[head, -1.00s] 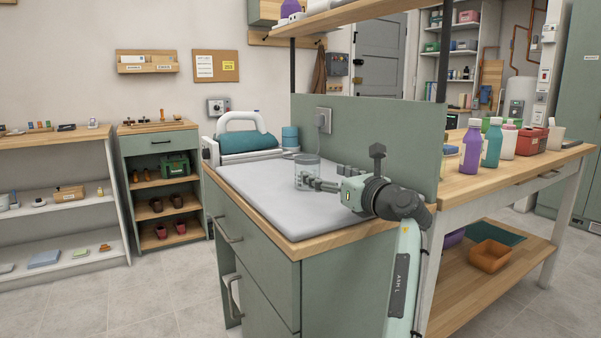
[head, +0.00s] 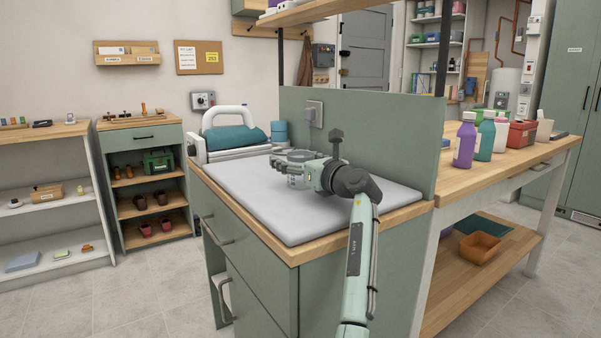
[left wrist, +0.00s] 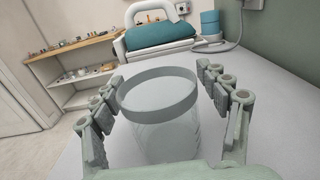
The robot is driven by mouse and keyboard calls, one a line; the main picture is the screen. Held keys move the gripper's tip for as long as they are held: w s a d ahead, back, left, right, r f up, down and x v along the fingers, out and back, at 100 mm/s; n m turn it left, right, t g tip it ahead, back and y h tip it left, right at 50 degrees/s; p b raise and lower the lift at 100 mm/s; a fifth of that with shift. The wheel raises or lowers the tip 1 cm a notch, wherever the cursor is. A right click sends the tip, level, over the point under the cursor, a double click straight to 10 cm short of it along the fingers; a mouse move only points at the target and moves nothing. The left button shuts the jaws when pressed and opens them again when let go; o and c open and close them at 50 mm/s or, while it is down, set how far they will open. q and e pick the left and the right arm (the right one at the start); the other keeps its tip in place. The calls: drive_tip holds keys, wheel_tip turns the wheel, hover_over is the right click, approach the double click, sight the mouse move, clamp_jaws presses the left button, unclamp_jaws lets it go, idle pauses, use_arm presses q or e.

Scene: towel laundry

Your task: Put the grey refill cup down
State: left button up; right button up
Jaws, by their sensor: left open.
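The grey refill cup (left wrist: 160,118) is a translucent cup with a grey rim. It stands upright on the pale grey mat (head: 290,215) on the counter. My left gripper (head: 278,166) is open around the cup in the head view, which partly hides it (head: 298,180). In the left wrist view the cup is between the two spread fingers of the left gripper (left wrist: 158,95), with a gap on each side. My right gripper is not in view.
A green upright panel (head: 385,150) borders the counter on the right. A white machine with a teal towel (head: 234,138) and a blue cylinder (head: 279,132) stand at the back. The front of the mat is clear.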

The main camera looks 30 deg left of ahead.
use_arm(q)
drive_tip(key=shift+w+a, duration=0.2)
drive_tip(key=shift+a, duration=0.2)
drive_tip(key=shift+c, duration=0.3)
drive_tip(key=c, duration=1.1)
drive_tip(key=shift+c, duration=0.6)
